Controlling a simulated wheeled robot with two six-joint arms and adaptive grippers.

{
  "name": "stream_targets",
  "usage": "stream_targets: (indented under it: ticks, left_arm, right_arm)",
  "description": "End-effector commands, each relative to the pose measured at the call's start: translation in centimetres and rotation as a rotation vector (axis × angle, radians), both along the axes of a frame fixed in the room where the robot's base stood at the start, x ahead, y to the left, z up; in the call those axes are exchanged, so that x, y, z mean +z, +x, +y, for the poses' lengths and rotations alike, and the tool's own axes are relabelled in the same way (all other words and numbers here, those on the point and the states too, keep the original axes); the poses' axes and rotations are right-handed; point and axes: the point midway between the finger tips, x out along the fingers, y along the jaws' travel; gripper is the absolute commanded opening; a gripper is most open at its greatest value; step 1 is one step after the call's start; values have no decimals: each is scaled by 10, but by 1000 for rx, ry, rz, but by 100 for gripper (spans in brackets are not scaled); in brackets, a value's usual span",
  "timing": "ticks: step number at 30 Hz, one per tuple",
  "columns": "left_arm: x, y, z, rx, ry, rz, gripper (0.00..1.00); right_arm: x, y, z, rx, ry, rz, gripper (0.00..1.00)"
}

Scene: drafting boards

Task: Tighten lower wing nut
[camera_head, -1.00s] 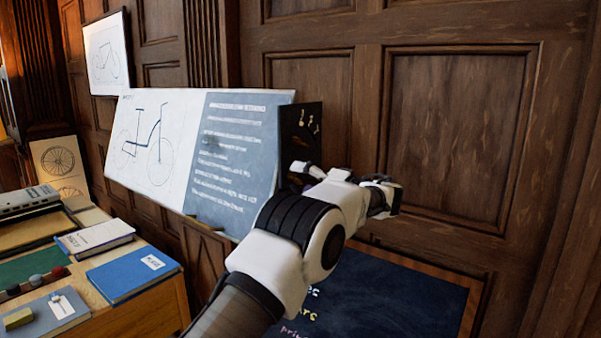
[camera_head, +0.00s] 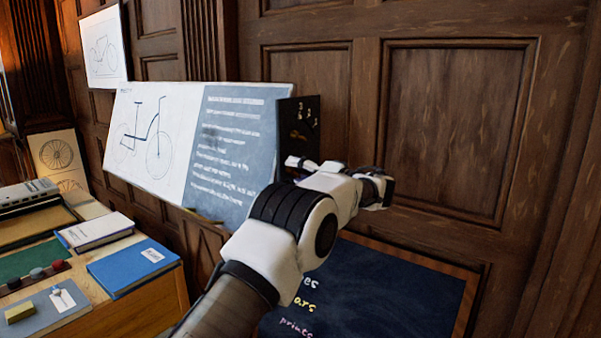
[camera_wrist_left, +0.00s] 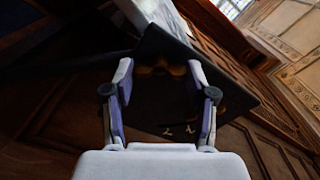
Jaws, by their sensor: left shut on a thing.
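The lower wing nut (camera_wrist_left: 160,70) is a small brass piece on a dark plate at the end of the drafting board. My left gripper (camera_wrist_left: 160,74) is shut on it, one fingertip on each side. In the head view the dark plate (camera_head: 285,108) stands at the board's right end, with pale marks near its top and a brass piece (camera_head: 298,136) below them. My left gripper (camera_head: 300,166) reaches the plate's lower part there and hides the lower wing nut.
The drafting board (camera_head: 236,150) carries a bicycle drawing and a blue text sheet. A dark chalkboard (camera_head: 385,295) is below my arm. A desk with a blue book (camera_head: 133,269) and a white book (camera_head: 97,232) is at the left. Wood panelling backs everything.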

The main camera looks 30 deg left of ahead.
Motion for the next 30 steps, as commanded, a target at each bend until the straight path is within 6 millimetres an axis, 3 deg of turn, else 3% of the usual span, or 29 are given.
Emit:
stream_targets:
  ticks: [14, 30]
  left_arm:
    - [0, -1, 2, 6, 24, 338, 21]
    - [3, -1, 2, 7, 65, 849, 21]
  right_arm:
    - [2, 0, 0, 0, 0, 0, 40]
    - [23, 0, 0, 0, 0, 0, 40]
